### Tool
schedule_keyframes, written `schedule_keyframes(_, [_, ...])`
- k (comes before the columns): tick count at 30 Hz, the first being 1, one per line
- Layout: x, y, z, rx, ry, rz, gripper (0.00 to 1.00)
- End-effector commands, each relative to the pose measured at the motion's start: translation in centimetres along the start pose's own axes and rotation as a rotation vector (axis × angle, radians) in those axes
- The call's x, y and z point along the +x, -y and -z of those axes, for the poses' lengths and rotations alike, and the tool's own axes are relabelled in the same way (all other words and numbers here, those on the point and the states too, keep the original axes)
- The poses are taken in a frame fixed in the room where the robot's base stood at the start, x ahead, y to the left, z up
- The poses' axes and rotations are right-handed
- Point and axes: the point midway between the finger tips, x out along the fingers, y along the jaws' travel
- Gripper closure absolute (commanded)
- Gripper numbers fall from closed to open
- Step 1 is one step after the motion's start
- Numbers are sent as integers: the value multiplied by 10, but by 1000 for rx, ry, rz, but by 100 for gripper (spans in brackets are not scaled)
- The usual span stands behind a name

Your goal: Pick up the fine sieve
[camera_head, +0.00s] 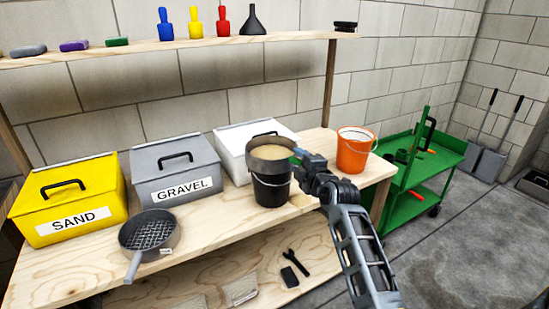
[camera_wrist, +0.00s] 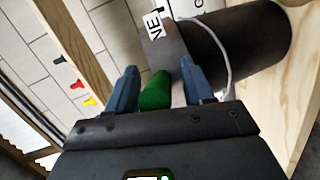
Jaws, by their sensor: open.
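The fine sieve (camera_head: 270,153), a round grey-rimmed sieve with a tan inside, rests on top of a black bucket (camera_head: 271,188) on the workbench. Its green handle (camera_wrist: 156,91) points toward my gripper. My gripper (camera_head: 301,160) is at the right side of the sieve. In the wrist view, my gripper (camera_wrist: 160,80) is open, with one blue finger on each side of the green handle. I cannot tell whether either finger touches it.
A coarse-mesh sieve (camera_head: 150,235) with a grey handle lies at the bench's front left. Yellow SAND (camera_head: 68,200), grey GRAVEL (camera_head: 174,168) and white (camera_head: 231,143) bins stand behind. An orange bucket (camera_head: 355,150) stands right, beside a green cart (camera_head: 425,165). A shelf (camera_head: 170,47) runs above.

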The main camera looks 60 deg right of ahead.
Motion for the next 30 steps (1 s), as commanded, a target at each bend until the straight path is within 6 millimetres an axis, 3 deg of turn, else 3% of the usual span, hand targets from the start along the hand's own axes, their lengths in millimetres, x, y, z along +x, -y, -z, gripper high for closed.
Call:
schedule_keyframes(2, [0, 0, 0, 0, 0, 0, 51])
schedule_keyframes(17, [0, 0, 0, 0, 0, 1, 99])
schedule_keyframes(30, [-1, -7, 1, 1, -1, -3, 100])
